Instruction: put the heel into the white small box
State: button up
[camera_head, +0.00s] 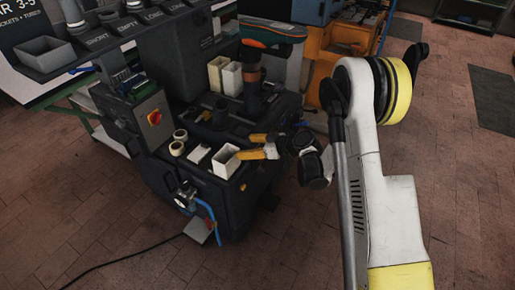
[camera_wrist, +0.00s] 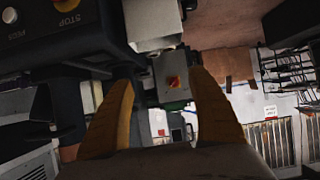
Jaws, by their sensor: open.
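A white small box (camera_head: 226,161), open at the top, stands on the front ledge of the dark press. My gripper (camera_head: 245,146) is just to its right in the head view, with its yellow fingers apart and nothing seen between them. The fingertips look close to the box rim; I cannot tell whether they touch. In the wrist view my gripper (camera_wrist: 161,76) is open, with a grey switch box (camera_wrist: 172,92) beyond the fingers. A pale block (camera_wrist: 152,26) shows at the top there. I cannot make out the heel for certain in either view.
Two taller white containers (camera_head: 224,75) stand farther back on the press, beside a dark post with a brown band (camera_head: 252,74). Cream rings (camera_head: 178,141) and a flat white piece (camera_head: 197,154) lie left of the small box. A cable (camera_head: 120,258) runs across the floor.

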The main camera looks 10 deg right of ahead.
jog(key=s+d+r+m+h, duration=0.2)
jog(key=s+r, duration=0.3)
jog(key=r, duration=0.4)
jog(key=s+d+r+m+h, duration=0.25)
jog(key=s+r, duration=0.25)
jog(key=r, duration=0.4)
jog(key=s+d+r+m+h, duration=0.1)
jog(key=s+d+m, duration=0.1)
jog(key=s, duration=0.5)
jog(key=s+d+r+m+h, duration=0.2)
jog(key=s+d, duration=0.1)
jog(key=s, duration=0.5)
jog(key=s+d+r+m+h, duration=0.1)
jog(key=s+d+m+h, duration=0.1)
jog(key=s, duration=0.5)
jog(key=shift+s+d+r, duration=0.25)
jog(key=shift+s+d, duration=0.05)
jog(key=shift+d, duration=0.55)
